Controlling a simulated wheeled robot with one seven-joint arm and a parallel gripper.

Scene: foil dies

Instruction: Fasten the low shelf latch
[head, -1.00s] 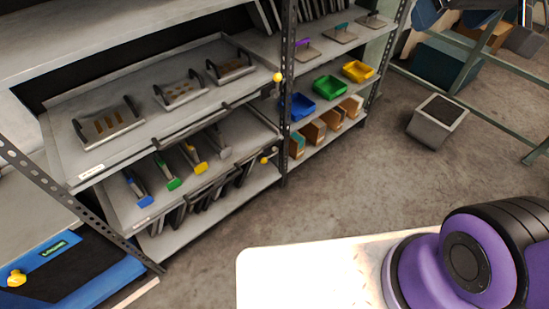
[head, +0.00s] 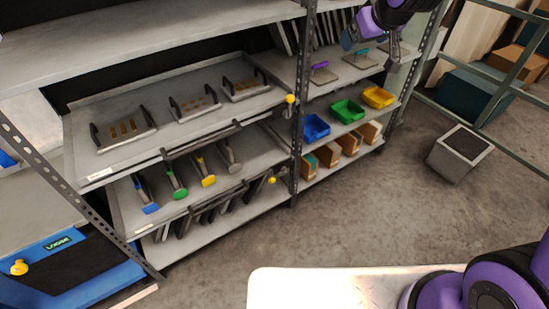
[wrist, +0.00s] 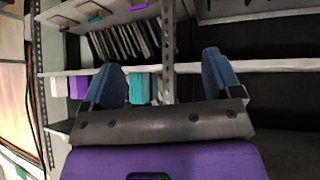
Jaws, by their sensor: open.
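The low shelf (head: 133,200) is a grey pull-out tray with several colour-ended tools on it. A yellow knob (head: 271,180), seemingly its latch, is at its right front, beside the perforated post. A similar yellow knob (head: 290,98) is at the right of the upper tray (head: 88,163). Whether either latch is fastened is too small to tell. My gripper (head: 371,44) is high at the upper right, in front of the right-hand shelves, well apart from both knobs. In the wrist view my gripper (wrist: 164,76) has its two blue fingers apart with nothing held between them.
Blue (head: 316,127), green (head: 347,111) and yellow bins (head: 378,97) stand on the right-hand shelf, with small boxes below. A grey box (head: 459,152) stands on the floor at right. The floor (head: 350,215) before the shelves is clear.

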